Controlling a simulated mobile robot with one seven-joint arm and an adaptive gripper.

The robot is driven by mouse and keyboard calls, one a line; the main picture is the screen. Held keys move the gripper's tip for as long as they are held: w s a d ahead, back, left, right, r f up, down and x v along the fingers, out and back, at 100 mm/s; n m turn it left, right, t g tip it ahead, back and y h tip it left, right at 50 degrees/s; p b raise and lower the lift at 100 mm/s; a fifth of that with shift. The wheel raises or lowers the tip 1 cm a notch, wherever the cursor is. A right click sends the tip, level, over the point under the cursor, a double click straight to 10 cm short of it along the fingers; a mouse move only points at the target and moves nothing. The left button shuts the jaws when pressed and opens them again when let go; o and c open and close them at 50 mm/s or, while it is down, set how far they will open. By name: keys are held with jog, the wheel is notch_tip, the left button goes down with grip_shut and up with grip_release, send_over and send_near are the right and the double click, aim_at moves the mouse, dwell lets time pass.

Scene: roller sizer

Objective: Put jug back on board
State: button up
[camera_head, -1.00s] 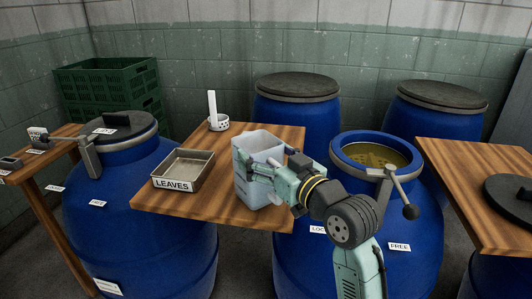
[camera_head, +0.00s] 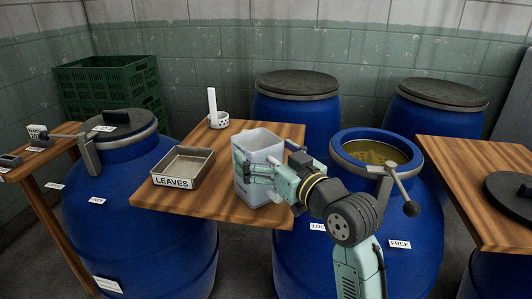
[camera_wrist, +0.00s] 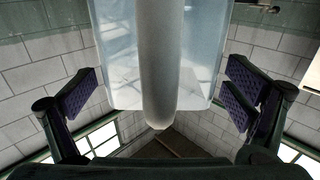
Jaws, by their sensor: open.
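The jug (camera_head: 261,150) is a pale translucent container standing upright on the wooden board (camera_head: 213,199), near its right front part. My gripper (camera_head: 262,172) is at the jug's right front side. In the wrist view the jug (camera_wrist: 112,45) fills the upper middle, with its pale vertical handle (camera_wrist: 160,70) in front. My gripper's two fingers (camera_wrist: 165,100) are spread wide, one on each side of the handle and apart from it. The gripper is open. The jug's lower front is partly hidden by my gripper in the head view.
A metal tray labelled LEAVES (camera_head: 183,167) and a small white pot with an upright stick (camera_head: 218,119) share the board. A second wooden board (camera_head: 470,170) is farther right.

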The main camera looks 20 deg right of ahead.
jog(key=shift+r, duration=0.3)
jog(key=s+d+b, duration=0.2)
jog(key=s, duration=1)
jog(key=shift+d+b, duration=0.15)
jog(key=shift+b, duration=0.15)
jog(key=shift+w+f, duration=0.1)
